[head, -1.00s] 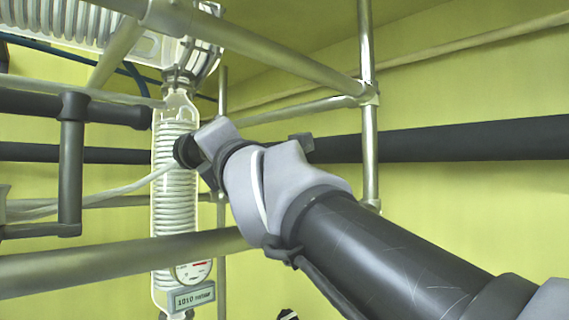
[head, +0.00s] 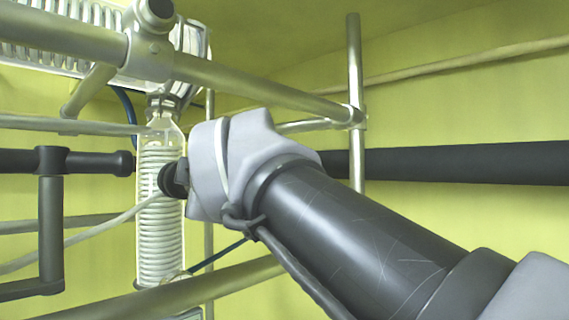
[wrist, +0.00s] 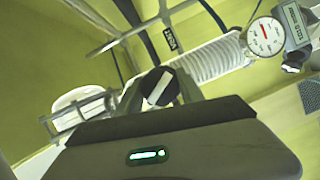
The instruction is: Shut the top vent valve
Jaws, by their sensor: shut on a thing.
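In the wrist view, a round black valve knob (wrist: 151,88) with a white bar across it sits between the two grey fingers of my gripper (wrist: 160,90). The fingers are closed on its sides. The white bar runs at a slant in the picture. The wrist is in front of the right side of the glass coil condenser (head: 156,225). The condenser also shows behind the knob in the wrist view (wrist: 215,58).
Metal scaffold tubes (head: 250,82) cross above my arm, and another tube (head: 235,284) passes below. A dark pipe (head: 460,163) runs along the yellow wall.

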